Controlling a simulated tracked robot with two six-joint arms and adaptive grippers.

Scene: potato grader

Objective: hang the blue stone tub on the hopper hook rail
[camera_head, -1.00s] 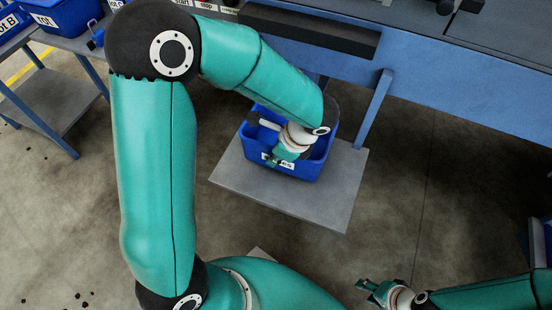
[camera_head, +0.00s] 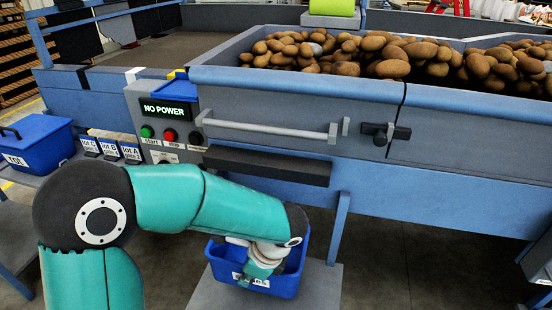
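The blue stone tub (camera_head: 288,281) stands on a low grey platform (camera_head: 322,289) below the hopper (camera_head: 300,85). Its label is partly covered, with only the last letters showing. My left gripper (camera_head: 256,273) reaches down at the tub's front wall, with a green finger in front of the label. Its other finger is hidden, so I cannot tell whether it is closed on the wall. The light grey hook rail (camera_head: 270,131) runs across the hopper's front, above and behind the tub. My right gripper is out of view.
A dark block (camera_head: 268,165) juts out between rail and tub. A control panel (camera_head: 168,120) reading NO POWER is left of the rail, and a dark latch (camera_head: 385,134) is right. Potatoes (camera_head: 395,58) fill the hopper. Another blue tub (camera_head: 36,145) stands left.

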